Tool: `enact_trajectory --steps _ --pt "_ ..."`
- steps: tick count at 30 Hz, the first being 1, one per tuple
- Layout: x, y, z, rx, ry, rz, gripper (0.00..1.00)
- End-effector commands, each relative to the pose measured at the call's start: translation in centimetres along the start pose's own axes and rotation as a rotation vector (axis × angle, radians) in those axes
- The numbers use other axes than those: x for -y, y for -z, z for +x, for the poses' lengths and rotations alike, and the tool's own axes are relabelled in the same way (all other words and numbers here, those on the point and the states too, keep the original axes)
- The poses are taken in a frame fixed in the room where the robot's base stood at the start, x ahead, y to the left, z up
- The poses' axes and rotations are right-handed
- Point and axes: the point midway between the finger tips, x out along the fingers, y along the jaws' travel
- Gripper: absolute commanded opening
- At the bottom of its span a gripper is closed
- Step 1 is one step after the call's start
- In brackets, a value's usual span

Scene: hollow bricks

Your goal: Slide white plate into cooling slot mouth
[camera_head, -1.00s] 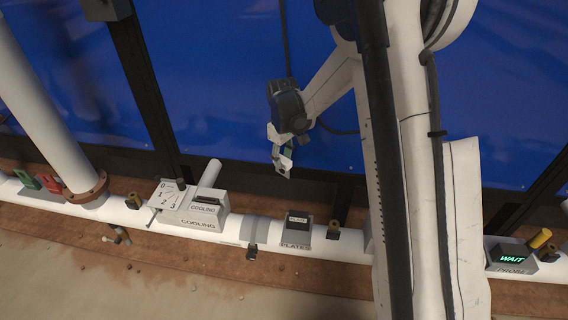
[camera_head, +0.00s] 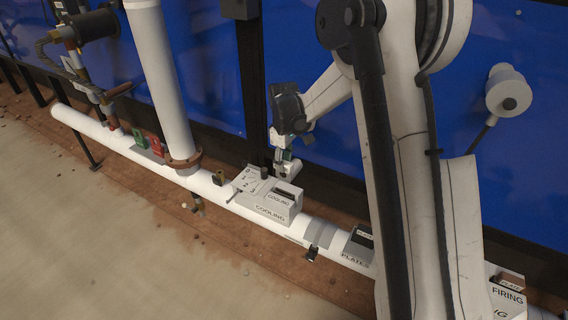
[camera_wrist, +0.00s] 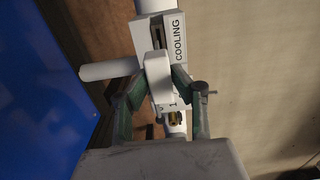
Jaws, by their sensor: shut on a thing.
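My gripper (camera_wrist: 162,82) is shut on a white plate (camera_wrist: 158,70), held between its green-grey fingers in the wrist view. In the head view my gripper (camera_head: 284,158) is just behind and above the white cooling box (camera_head: 270,203), with the pale plate (camera_head: 288,170) below its fingers. The box, labelled COOLING, also shows in the wrist view (camera_wrist: 178,42). Its dark slot mouth (camera_wrist: 156,36) is partly visible beyond the plate's far end; the plate hides the near part. I cannot tell whether plate and slot touch.
The white horizontal pipe (camera_head: 100,136) carries the boxes. A vertical white pipe (camera_head: 162,80) stands left of the cooling box. A PLATES box (camera_head: 358,246) and a FIRING box (camera_head: 508,290) are to the right. A blue wall (camera_head: 215,85) is behind.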

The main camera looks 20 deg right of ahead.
Motion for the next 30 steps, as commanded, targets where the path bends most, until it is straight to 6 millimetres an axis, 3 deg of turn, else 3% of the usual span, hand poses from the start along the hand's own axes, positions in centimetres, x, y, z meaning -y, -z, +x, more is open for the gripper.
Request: enact_trajectory --steps 11,30 --pt "0.0 -0.1 0.1 0.000 0.000 0.000 0.00" --pt "0.0 -0.1 5.0 0.000 0.000 0.001 0.00"
